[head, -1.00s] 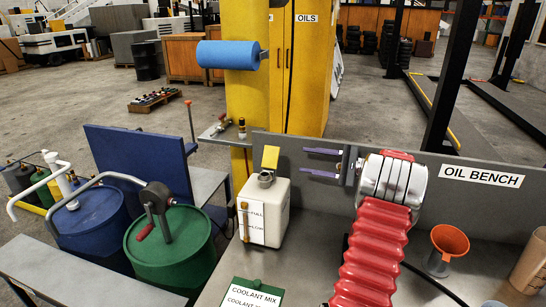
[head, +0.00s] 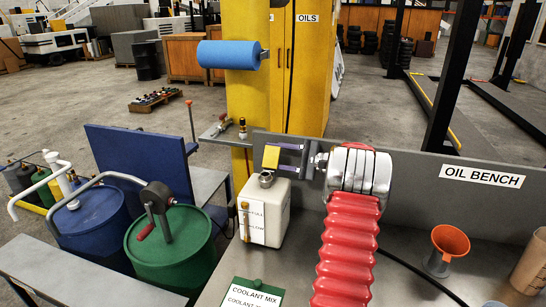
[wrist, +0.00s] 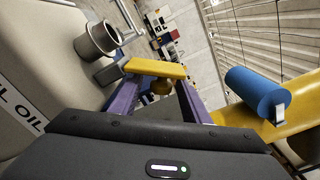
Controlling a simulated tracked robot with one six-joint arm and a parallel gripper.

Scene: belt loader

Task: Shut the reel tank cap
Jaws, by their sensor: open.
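The reel tank (head: 280,205) is a cream-white box on the bench, with its oil label showing in the wrist view. Its yellow cap (head: 271,157) stands raised on its hinge, clear of the round metal filler neck (head: 266,179), whose mouth is uncovered. The wrist view shows the yellow cap (wrist: 155,68) and the neck (wrist: 97,42). My gripper (head: 281,158) is open, its two purple fingers pointing left with the tips level with the cap's right edge. Whether the fingers touch the cap I cannot tell.
A grey back panel marked OIL BENCH (head: 390,170) runs behind my arm. A blue roll (head: 228,54) hangs on the yellow post above. An orange funnel (head: 450,241) stands at right.

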